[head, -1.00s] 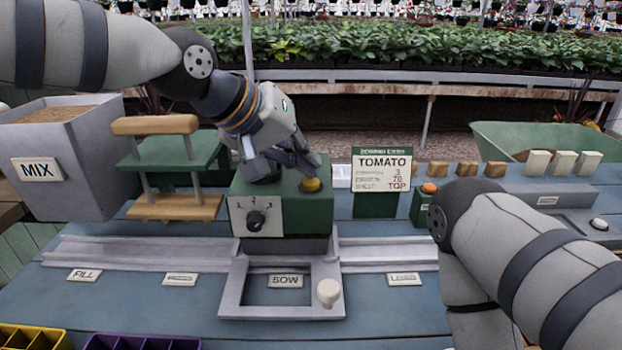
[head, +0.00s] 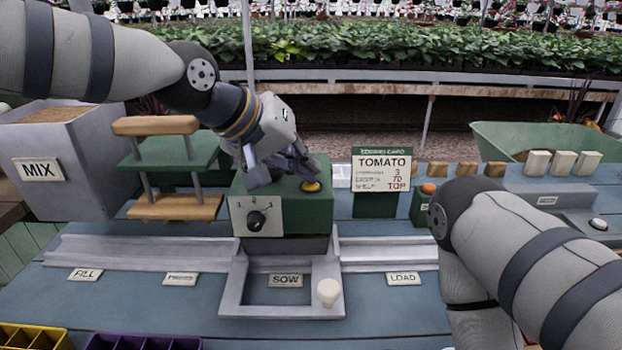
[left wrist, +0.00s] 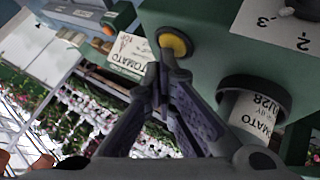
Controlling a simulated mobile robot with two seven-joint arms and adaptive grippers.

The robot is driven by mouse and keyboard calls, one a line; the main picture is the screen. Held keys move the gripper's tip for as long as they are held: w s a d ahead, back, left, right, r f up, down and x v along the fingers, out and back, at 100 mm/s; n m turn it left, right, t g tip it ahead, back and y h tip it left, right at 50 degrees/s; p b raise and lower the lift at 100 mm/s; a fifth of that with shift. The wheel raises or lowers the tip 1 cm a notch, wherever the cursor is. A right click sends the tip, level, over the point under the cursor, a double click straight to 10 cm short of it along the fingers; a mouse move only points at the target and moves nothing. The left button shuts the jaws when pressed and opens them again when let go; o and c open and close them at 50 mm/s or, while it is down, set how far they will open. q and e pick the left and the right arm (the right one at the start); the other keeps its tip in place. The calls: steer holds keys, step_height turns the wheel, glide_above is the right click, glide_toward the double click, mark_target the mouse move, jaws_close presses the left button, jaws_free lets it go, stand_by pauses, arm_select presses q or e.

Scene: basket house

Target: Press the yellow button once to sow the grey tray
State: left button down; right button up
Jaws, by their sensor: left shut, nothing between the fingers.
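The yellow button (head: 312,186) sits on top of the green sowing machine (head: 300,215), at its right side. My left gripper (head: 307,175) is shut and empty, its fingertips right at the button. In the left wrist view the fingertips (left wrist: 165,65) overlap the lower edge of the button (left wrist: 174,40); I cannot tell whether they touch. In front of the machine, the grey frame (head: 232,290) by the SOW label has an open middle showing the bench. I cannot make out a grey tray. My right arm shows at the right, but its gripper is out of view.
A dial (head: 256,220) is on the machine's front. A TOMATO card (head: 382,170) stands to its right, and an orange button (head: 429,188) beyond it. A grey rail (head: 150,250) runs along the bench. A yellow tray (head: 30,338) and a purple tray (head: 140,343) are at the front left.

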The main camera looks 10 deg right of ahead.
mark_target(306, 183)
stand_by(0.3)
arm_select(q)
steer(key=shift+r, duration=1)
arm_select(e)
steer(key=shift+w+r, duration=0.25)
arm_select(q)
step_height(306, 183, up, 5)
steer(key=shift+p, duration=0.5)
arm_select(e)
steer(key=shift+w+r+t, duration=0.3)
steer(key=shift+w+r, duration=0.1)
